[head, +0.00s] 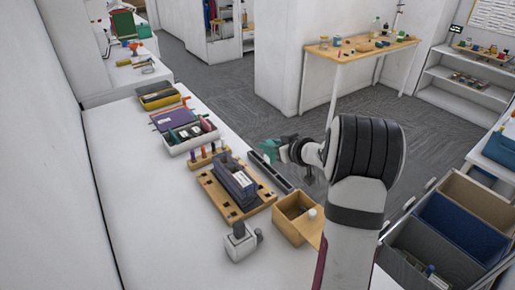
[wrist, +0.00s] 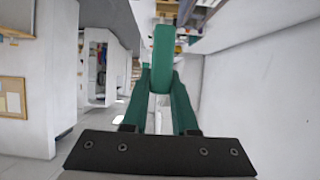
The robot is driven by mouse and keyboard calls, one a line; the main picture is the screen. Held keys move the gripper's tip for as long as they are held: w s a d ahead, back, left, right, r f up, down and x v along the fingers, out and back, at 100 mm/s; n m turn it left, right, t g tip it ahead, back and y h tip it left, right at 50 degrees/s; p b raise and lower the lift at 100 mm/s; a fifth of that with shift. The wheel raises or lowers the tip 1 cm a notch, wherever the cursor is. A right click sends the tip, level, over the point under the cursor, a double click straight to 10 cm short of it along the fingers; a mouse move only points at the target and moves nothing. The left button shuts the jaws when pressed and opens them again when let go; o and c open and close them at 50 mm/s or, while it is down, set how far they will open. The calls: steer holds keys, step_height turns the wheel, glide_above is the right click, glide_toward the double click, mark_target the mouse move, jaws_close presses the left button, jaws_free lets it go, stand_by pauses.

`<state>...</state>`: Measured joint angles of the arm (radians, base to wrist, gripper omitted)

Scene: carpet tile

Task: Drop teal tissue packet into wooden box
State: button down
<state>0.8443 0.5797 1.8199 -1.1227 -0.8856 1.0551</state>
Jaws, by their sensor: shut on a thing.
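My gripper (wrist: 161,92) has teal fingers, shut on a teal tissue packet (wrist: 163,52) that stands up between their tips in the wrist view. In the head view my gripper (head: 276,148) is in the air near the middle, pointing left. The teal at its end is too small to part packet from fingers. The wooden box (head: 287,229) is below my gripper and a little to its right in the picture, open at the top, with a small white thing at its right side. Part of its inside is hidden.
A dark caddy (head: 235,181) stands on a wooden board (head: 210,187) left of the box. A long dark tray (head: 270,171) lies below my gripper. A grey-white device (head: 240,243) stands at the front. Large bins (head: 461,227) are at right. The left of the white table is clear.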

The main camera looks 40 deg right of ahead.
steer(key=s+d+f, duration=0.1)
steer(key=s+d, duration=0.2)
steer(key=s, duration=1)
steer(key=f, duration=0.6)
steer(key=shift+s+a, duration=0.1)
steer(key=shift+s, duration=0.15)
steer(key=c, duration=0.6)
jaws_free()
steer(key=shift+r, duration=0.1)
